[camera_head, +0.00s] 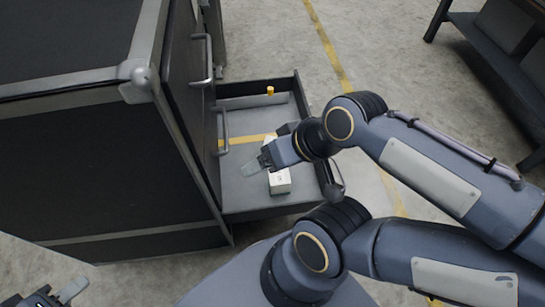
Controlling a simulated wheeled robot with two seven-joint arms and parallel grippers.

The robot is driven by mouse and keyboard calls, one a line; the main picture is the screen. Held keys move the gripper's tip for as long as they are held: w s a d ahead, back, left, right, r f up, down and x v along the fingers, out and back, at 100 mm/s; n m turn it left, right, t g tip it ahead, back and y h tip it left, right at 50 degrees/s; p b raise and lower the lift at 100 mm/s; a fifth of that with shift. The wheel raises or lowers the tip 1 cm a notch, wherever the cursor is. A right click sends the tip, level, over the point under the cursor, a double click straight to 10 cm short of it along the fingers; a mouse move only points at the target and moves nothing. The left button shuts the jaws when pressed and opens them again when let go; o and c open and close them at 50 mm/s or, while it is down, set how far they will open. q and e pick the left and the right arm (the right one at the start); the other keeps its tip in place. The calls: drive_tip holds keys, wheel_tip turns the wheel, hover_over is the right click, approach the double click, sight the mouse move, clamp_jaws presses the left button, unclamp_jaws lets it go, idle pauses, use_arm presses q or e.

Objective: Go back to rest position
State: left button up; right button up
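My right arm comes in from the right and its gripper (258,160) hangs over the open drawer (240,205). One pale grey finger shows; the wrist hides much of the rest, so I cannot tell how far it is open. A small white box (280,182) is in the drawer, just below and right of that finger in the picture. I cannot tell whether they touch. My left gripper (68,291) shows at the bottom left corner, cut off by the frame, away from the drawer. A pale finger is visible; its opening is unclear.
The drawer belongs to a dark cabinet (100,160) with metal handles (223,132). A small orange cylinder (270,91) stands at the drawer's far end. A dark shelf (490,50) stands at the upper right. Concrete floor with a yellow line (325,40) lies clear beyond the drawer.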

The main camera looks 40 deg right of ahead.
wheel_tip(320, 180, up, 30)
drive_tip(key=p, duration=2.9)
drive_tip(key=shift+p, duration=0.35)
